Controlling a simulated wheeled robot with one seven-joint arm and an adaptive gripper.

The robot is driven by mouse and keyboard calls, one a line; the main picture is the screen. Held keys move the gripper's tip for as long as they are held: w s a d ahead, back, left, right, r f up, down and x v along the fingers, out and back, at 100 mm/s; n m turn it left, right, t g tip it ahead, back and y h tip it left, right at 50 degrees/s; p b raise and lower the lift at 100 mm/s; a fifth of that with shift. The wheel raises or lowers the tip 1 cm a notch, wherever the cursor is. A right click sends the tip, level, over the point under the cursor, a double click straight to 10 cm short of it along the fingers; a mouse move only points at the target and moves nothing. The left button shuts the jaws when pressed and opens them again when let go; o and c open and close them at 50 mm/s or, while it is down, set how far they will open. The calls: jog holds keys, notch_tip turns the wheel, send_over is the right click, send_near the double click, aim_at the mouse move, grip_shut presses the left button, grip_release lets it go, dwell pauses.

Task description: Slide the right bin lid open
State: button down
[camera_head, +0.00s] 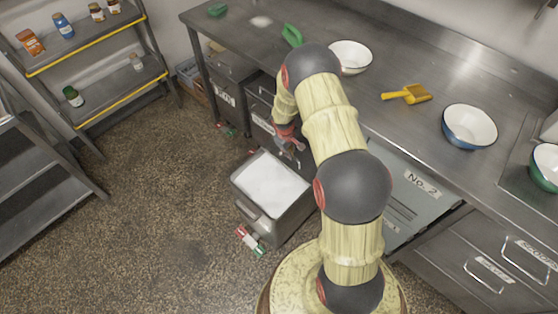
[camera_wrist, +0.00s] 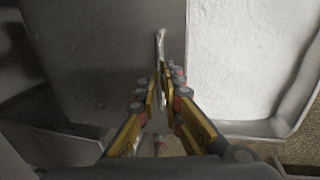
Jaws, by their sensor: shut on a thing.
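A grey metal bin (camera_head: 245,207) stands on the floor in front of the bench, its open part showing a white filling (camera_head: 272,183). In the wrist view the white filling (camera_wrist: 235,60) is at the right, and a flat dark grey panel, seemingly the lid (camera_wrist: 105,60), is at the left. A thin upright metal handle (camera_wrist: 161,45) stands at the panel's right edge. My gripper (camera_head: 290,142) is at the bin's far side; in the wrist view my gripper (camera_wrist: 160,95) is shut on the handle. My arm hides part of the bin's right side and the area behind it.
A grey panel marked No. 2 (camera_head: 405,200) is right of my arm. The bench top (camera_head: 390,70) holds bowls and a yellow scoop (camera_head: 408,94). Small items lie by the bin (camera_head: 249,241). Open floor (camera_head: 150,200) lies left.

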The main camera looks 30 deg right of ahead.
jog(key=shift+w+d, duration=0.2)
jog(key=shift+d, duration=0.4)
jog(key=shift+w+d, duration=0.2)
jog(key=shift+d, duration=0.4)
jog(key=c, duration=2)
grip_release()
jog(key=shift+o, duration=0.4)
notch_tip(320, 180, up, 12)
jog(key=a, duration=0.2)
jog(key=shift+s+a, duration=0.2)
jog(key=shift+s, duration=0.15)
jog(key=shift+f, duration=0.1)
